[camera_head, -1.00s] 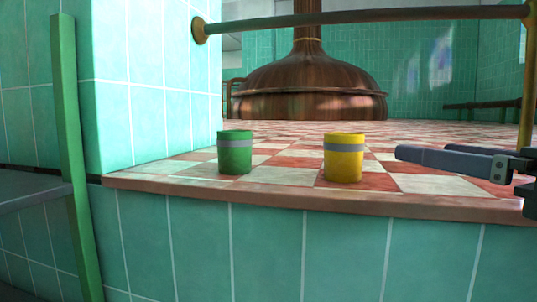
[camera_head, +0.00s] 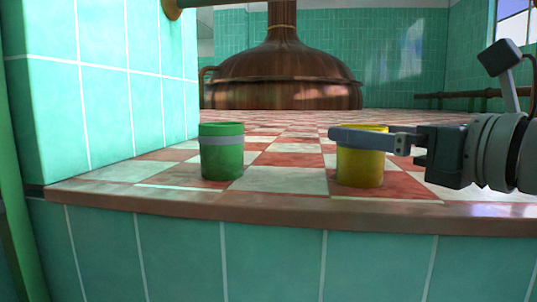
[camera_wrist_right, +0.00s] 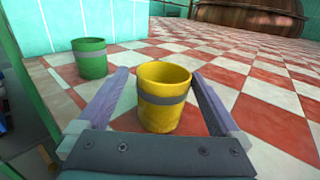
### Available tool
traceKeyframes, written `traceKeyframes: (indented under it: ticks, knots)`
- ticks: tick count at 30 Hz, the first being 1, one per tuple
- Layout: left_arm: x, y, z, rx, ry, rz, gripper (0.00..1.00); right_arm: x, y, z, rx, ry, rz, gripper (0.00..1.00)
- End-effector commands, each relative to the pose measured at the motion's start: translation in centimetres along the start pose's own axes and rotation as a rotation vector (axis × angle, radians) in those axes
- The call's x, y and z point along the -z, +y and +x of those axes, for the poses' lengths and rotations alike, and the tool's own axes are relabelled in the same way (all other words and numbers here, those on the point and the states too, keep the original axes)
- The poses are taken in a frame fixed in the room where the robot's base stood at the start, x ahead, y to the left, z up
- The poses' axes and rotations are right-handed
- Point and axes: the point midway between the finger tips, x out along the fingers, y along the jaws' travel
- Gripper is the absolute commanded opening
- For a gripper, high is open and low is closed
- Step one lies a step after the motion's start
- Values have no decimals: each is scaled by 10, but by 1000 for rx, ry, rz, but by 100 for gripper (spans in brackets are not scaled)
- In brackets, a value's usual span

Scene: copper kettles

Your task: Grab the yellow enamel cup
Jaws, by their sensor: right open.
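The yellow enamel cup (camera_head: 361,167) with a grey band stands upright on the checkered ledge, right of the middle in the head view. My right gripper (camera_head: 345,133) reaches in from the right at the height of the cup's upper part, one finger in front of it. In the right wrist view the cup (camera_wrist_right: 164,98) stands between the two open fingers of my right gripper (camera_wrist_right: 162,90), with a gap visible on each side. My left gripper is not in view.
A green cup (camera_head: 221,152) with a grey band stands to the left on the same ledge (camera_head: 260,206). A teal tiled pillar (camera_head: 110,90) rises at the left. A large copper kettle (camera_head: 283,80) stands behind. The checkered floor behind the cups is clear.

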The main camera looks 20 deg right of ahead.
Motion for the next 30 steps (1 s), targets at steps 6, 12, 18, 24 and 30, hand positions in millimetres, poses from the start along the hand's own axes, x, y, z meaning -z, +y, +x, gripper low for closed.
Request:
traceKeyframes:
  ticks: [6,12,18,24,30]
  knots:
    - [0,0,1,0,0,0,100,8,-4,22,3,-4,6,100]
    - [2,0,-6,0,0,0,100,10,-5,46,3,-2,3,100]
    - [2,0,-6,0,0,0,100,12,-4,52,-1,1,1,100]
    - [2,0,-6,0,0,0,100,12,-4,52,0,1,1,92]
    - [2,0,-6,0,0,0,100,12,-4,51,1,1,1,70]
